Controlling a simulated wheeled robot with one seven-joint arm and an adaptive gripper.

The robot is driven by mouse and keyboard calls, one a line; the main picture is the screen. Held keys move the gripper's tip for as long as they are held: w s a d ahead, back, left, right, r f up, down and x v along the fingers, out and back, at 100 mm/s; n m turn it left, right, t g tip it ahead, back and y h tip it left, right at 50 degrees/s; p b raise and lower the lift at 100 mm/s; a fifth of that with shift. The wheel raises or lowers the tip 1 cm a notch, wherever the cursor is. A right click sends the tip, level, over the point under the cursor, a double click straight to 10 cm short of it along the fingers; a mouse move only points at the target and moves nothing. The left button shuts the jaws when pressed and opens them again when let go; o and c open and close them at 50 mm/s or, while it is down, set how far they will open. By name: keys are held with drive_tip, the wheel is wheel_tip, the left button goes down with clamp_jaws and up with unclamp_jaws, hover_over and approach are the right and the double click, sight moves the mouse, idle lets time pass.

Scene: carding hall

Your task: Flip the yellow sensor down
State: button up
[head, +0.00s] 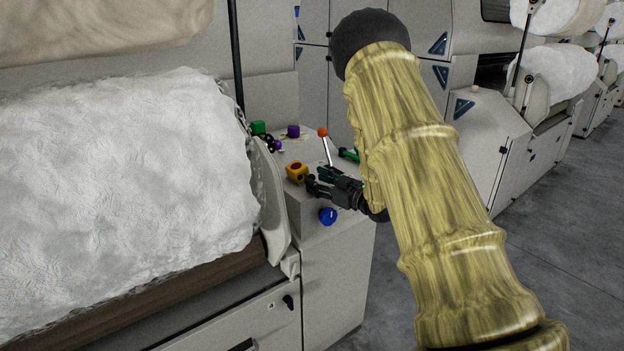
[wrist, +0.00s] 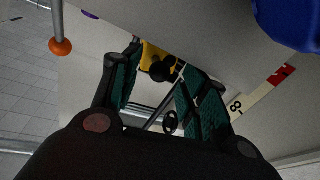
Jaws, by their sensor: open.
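The yellow sensor (head: 296,171) is a small yellow block with a dark opening, on the near part of the grey machine's control top. In the wrist view the yellow sensor (wrist: 152,57) shows at the far end of the gap between my fingers, partly hidden by a dark round part in front of it. My gripper (head: 314,184) is just to the right of and slightly below the sensor in the head view, with its fingers pointing towards it. In the wrist view my gripper (wrist: 164,68) has its teal-padded fingers apart, with nothing held. I cannot tell whether a fingertip touches the sensor.
An orange-tipped lever (head: 323,133) stands behind my gripper, and a blue knob (head: 328,216) is just below it. Green (head: 258,127) and purple (head: 293,131) parts sit farther back. A large white fibre roll (head: 120,190) fills the left. Grey floor lies open at right.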

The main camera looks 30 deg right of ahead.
sight(302, 174)
drive_tip(key=shift+x, duration=1.45)
clamp_jaws()
